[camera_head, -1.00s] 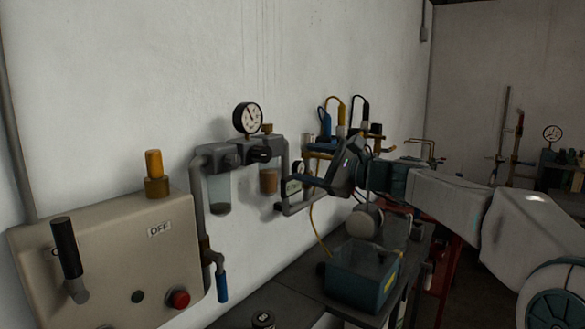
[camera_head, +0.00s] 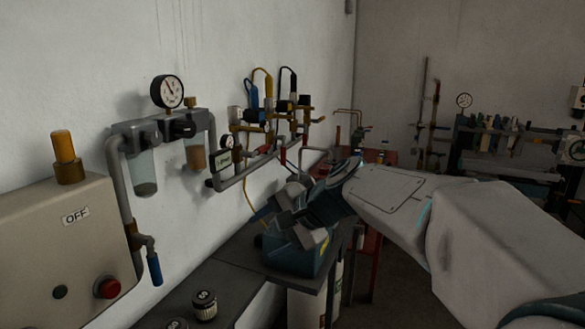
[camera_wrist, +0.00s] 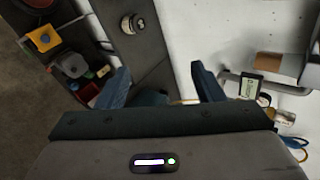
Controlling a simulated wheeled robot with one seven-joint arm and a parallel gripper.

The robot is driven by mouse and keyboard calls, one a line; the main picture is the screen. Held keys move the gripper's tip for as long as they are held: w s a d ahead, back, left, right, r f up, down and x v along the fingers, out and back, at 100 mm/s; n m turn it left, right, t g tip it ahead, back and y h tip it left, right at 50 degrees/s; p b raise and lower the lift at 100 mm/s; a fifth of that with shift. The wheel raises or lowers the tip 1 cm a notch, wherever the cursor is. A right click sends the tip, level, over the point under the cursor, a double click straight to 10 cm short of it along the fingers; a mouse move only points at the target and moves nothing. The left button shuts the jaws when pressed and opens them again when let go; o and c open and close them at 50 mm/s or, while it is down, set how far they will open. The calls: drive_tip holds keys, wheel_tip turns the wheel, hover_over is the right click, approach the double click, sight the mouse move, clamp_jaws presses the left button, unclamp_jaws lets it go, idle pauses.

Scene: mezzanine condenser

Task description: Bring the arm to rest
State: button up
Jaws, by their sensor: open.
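My gripper (camera_wrist: 165,85) is open, with its two blue fingers apart and nothing between them in the wrist view. In the head view my gripper (camera_head: 275,215) is above and in front of the teal box on the dark bench, and partly covers that box. The arm reaches in from the right side of the head view. Its fingertips are hard to make out there.
A control box (camera_head: 50,240) with a red button and an OFF label is at left. A filter unit with a gauge (camera_head: 167,92) and piping runs along the wall. The teal box (camera_head: 290,258) stands on the bench (camera_head: 235,285). Small jars (camera_head: 204,305) stand near the front.

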drive_tip(key=s+d+f+n+g+h, duration=0.1)
drive_tip(key=s+d+f+n+h, duration=0.2)
drive_tip(key=s+d+f, duration=0.4)
drive_tip(key=s+d+f+n+h, duration=0.4)
drive_tip(key=s+d+f, duration=0.4)
drive_tip(key=s+d, duration=0.4)
drive_tip(key=shift+s+d+g+h, duration=0.4)
drive_tip(key=shift+d+h, duration=0.05)
drive_tip(key=shift+h, duration=0.45)
drive_tip(key=shift+f, duration=0.1)
idle(0.6)
